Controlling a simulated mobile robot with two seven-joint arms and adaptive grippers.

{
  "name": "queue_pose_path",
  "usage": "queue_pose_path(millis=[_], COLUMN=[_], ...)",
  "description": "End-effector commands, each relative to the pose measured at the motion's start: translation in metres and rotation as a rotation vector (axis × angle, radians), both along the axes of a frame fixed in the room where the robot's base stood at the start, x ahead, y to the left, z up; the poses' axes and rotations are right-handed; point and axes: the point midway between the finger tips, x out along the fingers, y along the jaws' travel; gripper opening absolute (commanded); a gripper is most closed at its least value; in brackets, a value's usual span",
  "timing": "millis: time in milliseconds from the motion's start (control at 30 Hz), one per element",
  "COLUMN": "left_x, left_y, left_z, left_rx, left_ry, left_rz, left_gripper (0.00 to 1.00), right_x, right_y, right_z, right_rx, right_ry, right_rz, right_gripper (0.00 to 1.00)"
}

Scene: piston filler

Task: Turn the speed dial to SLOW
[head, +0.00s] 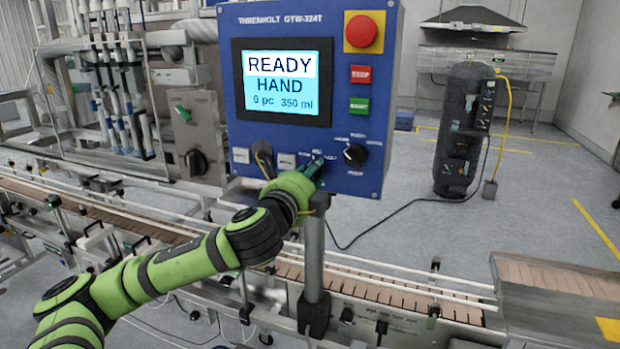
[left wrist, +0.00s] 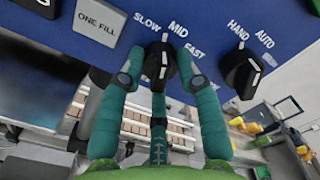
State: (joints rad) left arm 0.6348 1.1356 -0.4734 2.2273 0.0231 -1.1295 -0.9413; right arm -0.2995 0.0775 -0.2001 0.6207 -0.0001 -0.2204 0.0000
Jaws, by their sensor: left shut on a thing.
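The speed dial (left wrist: 159,60) is a black knob on the blue control panel (head: 229,150), with SLOW, MID and FAST printed around it. In the left wrist view its white mark seems to point up at MID. My left gripper (left wrist: 160,77) has its teal fingers on both sides of the dial and is shut on it. In the head view my left gripper (head: 317,166) reaches up to the panel's lower edge and hides the dial. The panel's screen (head: 282,82) reads READY, HAND, 0 pc, 350 ml. My right gripper is not in view.
The black HAND/AUTO knob (left wrist: 242,70) is close to the right of the gripper. The ONE FILL button (left wrist: 100,22) is to its left. Above are a red emergency knob (head: 361,31), red button (head: 361,75) and green button (head: 359,105). A conveyor (head: 370,290) runs below.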

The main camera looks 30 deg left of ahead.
Motion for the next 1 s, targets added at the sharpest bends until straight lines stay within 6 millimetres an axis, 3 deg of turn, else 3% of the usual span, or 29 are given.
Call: queue_pose_path(millis=[500,1000], left_x=[0.0002,0.0000], left_y=[-0.0009,-0.0005], left_z=[-0.0006,0.0007], left_rx=[-0.348,-0.424], left_ry=[-0.084,-0.102], left_rz=[-0.002,-0.001], left_gripper=[0.02,0.02], right_x=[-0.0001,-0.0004], right_y=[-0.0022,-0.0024], right_z=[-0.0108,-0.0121], right_rx=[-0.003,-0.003], right_ry=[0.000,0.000], right_rz=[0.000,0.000], right_gripper=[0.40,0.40])
